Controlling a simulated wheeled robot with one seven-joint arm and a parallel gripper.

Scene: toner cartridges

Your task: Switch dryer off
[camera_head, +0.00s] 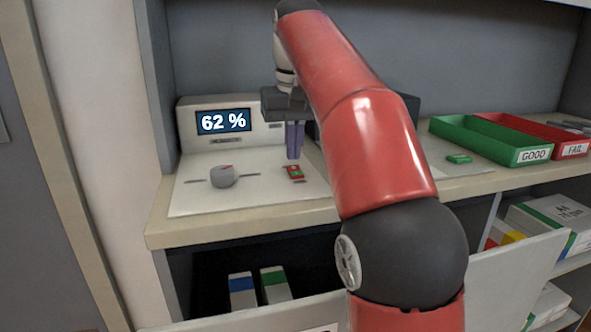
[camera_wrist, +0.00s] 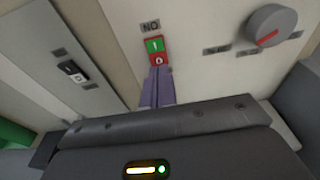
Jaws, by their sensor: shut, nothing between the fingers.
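The dryer is a pale machine (camera_head: 250,196) on the counter at the left, with a lit display (camera_head: 223,121) reading "62 %". Its panel bears a grey round knob (camera_head: 223,177) with a red mark; the knob also shows in the wrist view (camera_wrist: 270,26). Right of the knob in the head view is a green and red switch (camera_head: 293,172). In the wrist view this switch shows a green half marked I (camera_wrist: 154,45) and a red half marked 0 (camera_wrist: 157,59). My gripper (camera_head: 294,153) is shut and empty, fingers pointing down just above the switch; contact cannot be told.
A green tray (camera_head: 490,143) labelled GOOD and a red tray (camera_head: 571,150) labelled FAIL stand at the right. A small green item (camera_head: 459,158) lies before them. A second panel with a black and white switch (camera_wrist: 72,71) shows in the wrist view. Boxes sit below the counter.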

